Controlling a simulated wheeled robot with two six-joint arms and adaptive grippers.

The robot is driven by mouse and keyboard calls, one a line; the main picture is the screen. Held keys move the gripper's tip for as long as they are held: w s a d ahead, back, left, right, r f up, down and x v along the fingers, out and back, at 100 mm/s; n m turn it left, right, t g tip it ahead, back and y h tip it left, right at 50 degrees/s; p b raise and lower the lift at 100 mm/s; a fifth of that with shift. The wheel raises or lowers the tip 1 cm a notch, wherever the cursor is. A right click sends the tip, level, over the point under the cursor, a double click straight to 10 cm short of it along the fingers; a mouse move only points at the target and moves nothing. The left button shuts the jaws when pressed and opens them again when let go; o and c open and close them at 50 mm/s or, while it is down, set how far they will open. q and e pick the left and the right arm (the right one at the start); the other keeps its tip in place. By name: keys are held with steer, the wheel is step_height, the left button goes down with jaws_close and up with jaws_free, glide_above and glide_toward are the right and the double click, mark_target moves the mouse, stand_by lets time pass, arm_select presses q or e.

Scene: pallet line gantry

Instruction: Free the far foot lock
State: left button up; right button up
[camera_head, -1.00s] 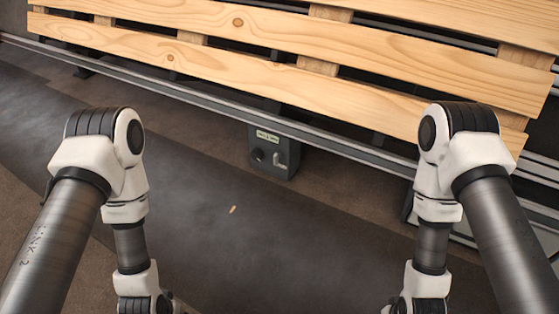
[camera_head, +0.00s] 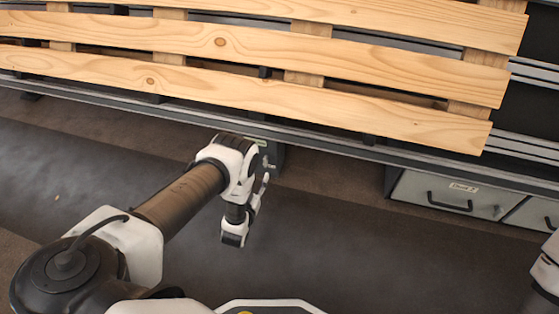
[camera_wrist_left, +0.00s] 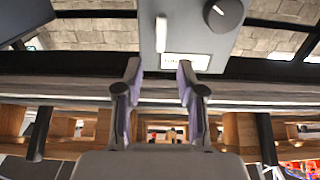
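A dark grey box with a label, a round knob and a small lever hangs under the rail; only its right side (camera_head: 274,157) shows past my left arm in the head view. In the left wrist view the box (camera_wrist_left: 196,42) is ahead, with the dark knob (camera_wrist_left: 224,13), a pale upright lever (camera_wrist_left: 161,33) and a label (camera_wrist_left: 186,61). I cannot tell whether this is the foot lock. My left gripper (camera_wrist_left: 160,85) is open and empty, fingers short of the box. It partly shows in the head view (camera_head: 262,188). My right gripper is out of view.
A slatted wooden pallet (camera_head: 300,60) lies on the metal-railed line (camera_head: 330,147) above the box. Grey drawers (camera_head: 445,192) with dark handles stand at the right below the rail. The dark floor mat (camera_head: 350,245) in front is clear.

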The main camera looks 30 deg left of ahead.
mark_target(264, 162)
arm_select(q)
steer(key=b+x, duration=0.3)
steer(key=x, duration=0.3)
steer(key=shift+f, duration=0.2)
steer(key=shift+w, duration=0.3)
steer(key=shift+r, duration=0.15)
jaws_close()
steer(key=shift+a, duration=0.1)
